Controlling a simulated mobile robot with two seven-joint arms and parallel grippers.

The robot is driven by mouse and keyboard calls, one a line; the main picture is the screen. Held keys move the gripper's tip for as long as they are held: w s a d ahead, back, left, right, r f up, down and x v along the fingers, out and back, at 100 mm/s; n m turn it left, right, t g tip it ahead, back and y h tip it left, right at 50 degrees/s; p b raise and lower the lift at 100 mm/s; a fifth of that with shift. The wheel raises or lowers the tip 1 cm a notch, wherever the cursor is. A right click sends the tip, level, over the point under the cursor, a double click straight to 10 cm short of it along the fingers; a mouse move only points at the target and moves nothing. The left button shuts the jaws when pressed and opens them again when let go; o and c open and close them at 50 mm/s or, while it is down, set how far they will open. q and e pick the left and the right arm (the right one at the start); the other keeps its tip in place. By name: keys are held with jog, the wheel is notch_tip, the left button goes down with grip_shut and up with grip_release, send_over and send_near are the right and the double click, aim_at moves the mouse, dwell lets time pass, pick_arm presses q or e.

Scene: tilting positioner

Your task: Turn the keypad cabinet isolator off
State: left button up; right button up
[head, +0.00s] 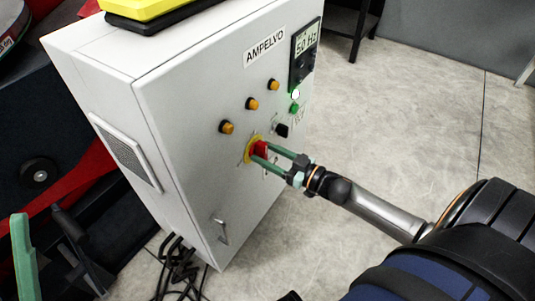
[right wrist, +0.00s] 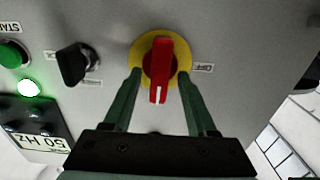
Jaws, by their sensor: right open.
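The keypad cabinet (head: 190,120) is a white box labelled AMPELVO. Its isolator (head: 250,149) is a red handle on a yellow round plate, low on the front face. In the right wrist view the red handle (right wrist: 159,70) points down the picture, its white mark at the lower end. The OFF label (right wrist: 202,67) is to the right of the plate. My right gripper (head: 262,156) is open, with one green finger on each side of the handle and visible gaps beside it. A green finger of my left gripper (head: 24,258) shows at the lower left; its opening is unclear.
A black selector knob (right wrist: 74,64) and a green button (right wrist: 12,54) are near the isolator. Several amber lamps (head: 252,104) and a 50 Hz display (head: 306,42) are higher up. A door handle (head: 221,232) is below. Black cables (head: 178,268) lie on the floor.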

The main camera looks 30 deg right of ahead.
grip_shut()
dwell(0.3)
